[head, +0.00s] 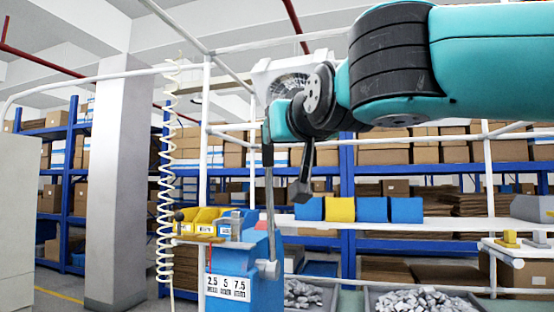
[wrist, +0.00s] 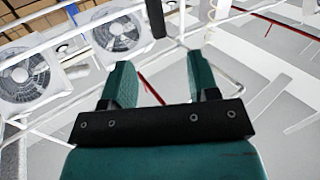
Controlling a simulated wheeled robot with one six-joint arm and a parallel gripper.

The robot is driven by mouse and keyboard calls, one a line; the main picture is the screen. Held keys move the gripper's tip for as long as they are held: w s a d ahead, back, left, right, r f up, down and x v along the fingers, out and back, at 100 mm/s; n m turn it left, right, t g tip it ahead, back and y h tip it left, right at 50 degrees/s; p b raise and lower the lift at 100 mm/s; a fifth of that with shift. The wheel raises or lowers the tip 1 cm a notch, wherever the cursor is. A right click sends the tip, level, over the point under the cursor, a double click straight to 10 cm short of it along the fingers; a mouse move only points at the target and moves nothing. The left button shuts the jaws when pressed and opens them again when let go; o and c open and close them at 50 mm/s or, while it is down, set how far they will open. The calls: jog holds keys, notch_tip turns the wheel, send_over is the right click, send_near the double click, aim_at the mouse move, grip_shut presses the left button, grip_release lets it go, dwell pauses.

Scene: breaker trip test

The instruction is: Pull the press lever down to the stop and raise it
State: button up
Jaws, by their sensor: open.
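The press lever (head: 270,205) is a thin grey rod with a dark grip at its upper end. It stands nearly upright from a joint on the right side of the blue press (head: 243,285). My gripper (head: 275,122) is at the height of the dark grip, beside or around it. In the wrist view its two teal fingers (wrist: 158,62) are apart with nothing clamped. A dark bar end, seemingly the lever's grip (wrist: 155,18), appears just past the fingertips, in line with the gap. I cannot tell whether they touch.
Yellow bins (head: 205,217) stand on a shelf left of the press. A coiled hose (head: 166,180) hangs further left. White frame posts (head: 205,130) rise behind the lever. Trays of metal parts (head: 425,300) stand at right. A fan (head: 290,85) hangs behind my arm.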

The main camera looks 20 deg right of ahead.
jog(key=w+p, duration=0.3)
jog(key=w, duration=0.2)
jog(key=w+d+p, duration=0.1)
jog(key=w+p, duration=0.1)
jog(key=w, duration=0.4)
jog(key=w+p, duration=0.3)
jog(key=w, duration=0.2)
jog(key=shift+w+d+r+p, duration=0.15)
jog(key=shift+w+r+p, duration=0.05)
jog(key=shift+w+p, duration=0.15)
jog(key=shift+w+f, duration=0.1)
jog(key=shift+w, duration=0.3)
jog(key=shift+c, duration=0.3)
